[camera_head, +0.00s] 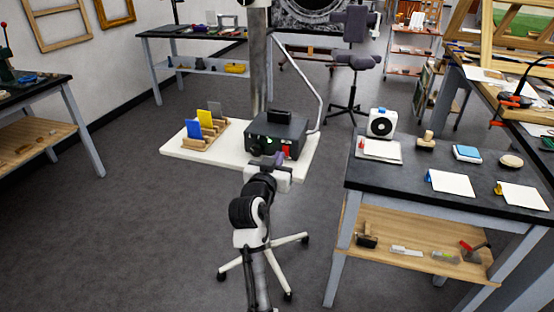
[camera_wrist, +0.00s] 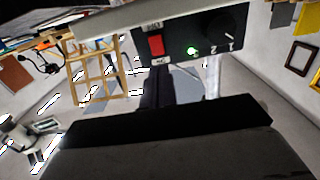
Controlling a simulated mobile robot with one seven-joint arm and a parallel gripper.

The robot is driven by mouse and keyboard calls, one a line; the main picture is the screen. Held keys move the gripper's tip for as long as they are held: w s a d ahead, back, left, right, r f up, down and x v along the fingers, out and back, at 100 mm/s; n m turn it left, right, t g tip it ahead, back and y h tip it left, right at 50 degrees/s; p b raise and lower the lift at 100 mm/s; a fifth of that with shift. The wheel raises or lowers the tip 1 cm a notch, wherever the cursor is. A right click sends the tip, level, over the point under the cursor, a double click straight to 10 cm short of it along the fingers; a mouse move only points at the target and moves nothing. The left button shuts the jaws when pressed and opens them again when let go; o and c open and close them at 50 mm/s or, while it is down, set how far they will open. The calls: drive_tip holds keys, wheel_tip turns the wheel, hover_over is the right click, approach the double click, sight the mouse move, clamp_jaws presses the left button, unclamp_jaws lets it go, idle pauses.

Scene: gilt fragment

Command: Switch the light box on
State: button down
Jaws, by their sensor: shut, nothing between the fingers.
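A black box (camera_head: 277,135), which looks like the light box, stands on a white tabletop. Its front panel (camera_wrist: 205,35) fills the top of the wrist view, upside down. The panel has a red switch (camera_wrist: 156,45), a bright green lamp (camera_wrist: 191,50) and a dial (camera_wrist: 228,38) with white marks. White labels sit by the switch; I cannot read them or tell which way the switch is set. My gripper (camera_head: 270,160) is in front of the panel. In the wrist view its fingers (camera_wrist: 156,82) are shut and empty, close to the switch; I cannot tell if they touch.
A wooden rack (camera_head: 206,135) with blue, yellow and grey cards stands left of the box. A thin pale rod (camera_head: 305,75) rises behind the box's right side. A dark worktable (camera_head: 420,185) with pads and a white device (camera_head: 381,122) stands at right. The floor at left is clear.

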drive_tip(key=r+b+v, duration=0.1)
drive_tip(key=b+v, duration=0.1)
drive_tip(key=v, duration=0.7)
drive_tip(key=shift+s+a, duration=0.15)
drive_tip(key=shift+s, duration=0.15)
drive_tip(key=shift+r, duration=0.1)
